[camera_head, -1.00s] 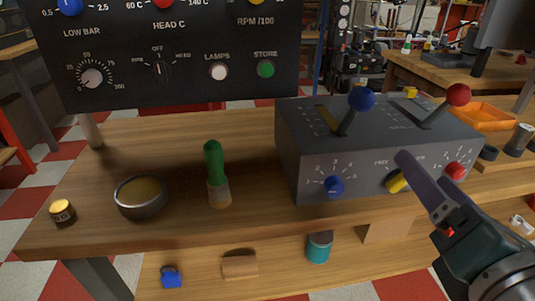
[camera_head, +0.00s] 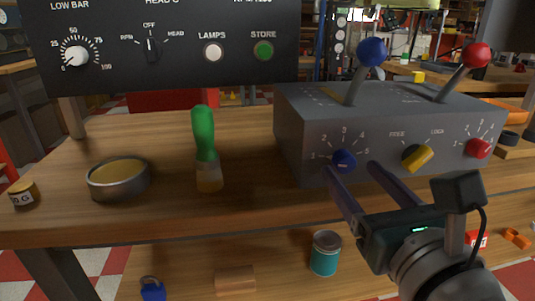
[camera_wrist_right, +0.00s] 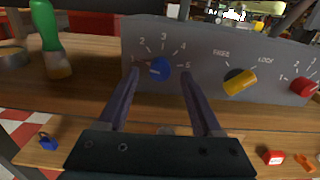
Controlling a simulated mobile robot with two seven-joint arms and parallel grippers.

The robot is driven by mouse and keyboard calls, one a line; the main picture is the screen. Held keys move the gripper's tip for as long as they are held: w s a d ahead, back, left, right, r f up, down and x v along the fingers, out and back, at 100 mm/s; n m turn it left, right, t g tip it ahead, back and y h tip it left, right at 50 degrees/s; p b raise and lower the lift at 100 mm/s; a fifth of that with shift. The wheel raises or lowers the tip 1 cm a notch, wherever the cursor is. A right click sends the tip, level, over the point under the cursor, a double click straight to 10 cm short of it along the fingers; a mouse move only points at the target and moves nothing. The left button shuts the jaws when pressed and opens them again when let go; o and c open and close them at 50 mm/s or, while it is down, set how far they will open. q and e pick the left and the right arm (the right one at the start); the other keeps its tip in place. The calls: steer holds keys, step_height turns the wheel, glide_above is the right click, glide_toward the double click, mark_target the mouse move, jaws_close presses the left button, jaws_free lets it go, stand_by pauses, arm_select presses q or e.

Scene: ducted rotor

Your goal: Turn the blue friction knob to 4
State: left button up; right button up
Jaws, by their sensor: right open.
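The blue friction knob (camera_head: 344,161) is on the lower left of the grey lever box's front face (camera_head: 300,140), with a numbered dial around it. In the right wrist view the blue knob (camera_wrist_right: 160,69) has a pale mark pointing left, near the 1. My right gripper (camera_head: 352,166) is open in front of the box, its fingers pointing at the knob. In the right wrist view the knob shows between the two fingertips (camera_wrist_right: 161,72), and no grip on it is visible. My left gripper is not in view.
A yellow knob (camera_head: 417,158) and a red knob (camera_head: 479,148) sit to the right on the same face. Blue-topped (camera_head: 371,52) and red-topped (camera_head: 475,54) levers rise above. A green-handled brush (camera_head: 205,145) and a bowl (camera_head: 118,180) stand left on the bench.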

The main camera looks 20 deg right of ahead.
steer(key=shift+x, duration=0.8)
jaws_close()
